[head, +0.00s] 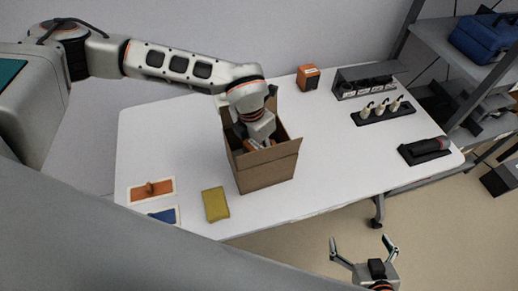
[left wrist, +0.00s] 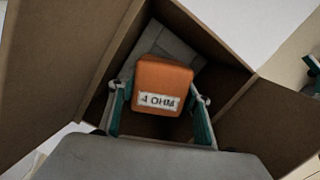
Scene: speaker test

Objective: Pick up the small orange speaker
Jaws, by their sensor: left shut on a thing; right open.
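A small orange block with a white label that seems to read "4 OHM", which looks like the orange speaker (left wrist: 163,76), is between the green-sided fingers of my left gripper (left wrist: 159,100) in the left wrist view. The gripper is shut on it. In the head view my left gripper (head: 257,138) reaches down into an open cardboard box (head: 268,174), and only a little orange shows there. Another orange block (head: 308,77) stands at the back of the table. My right gripper (head: 362,243) is open and empty, in front of the table.
The box stands on a white table (head: 170,135), flaps open around my left gripper. Orange and blue pieces on cards and a yellow pad (head: 215,204) lie front left. A grey rack (head: 366,82), a black holder (head: 383,113) and a dark tray (head: 425,151) are at right.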

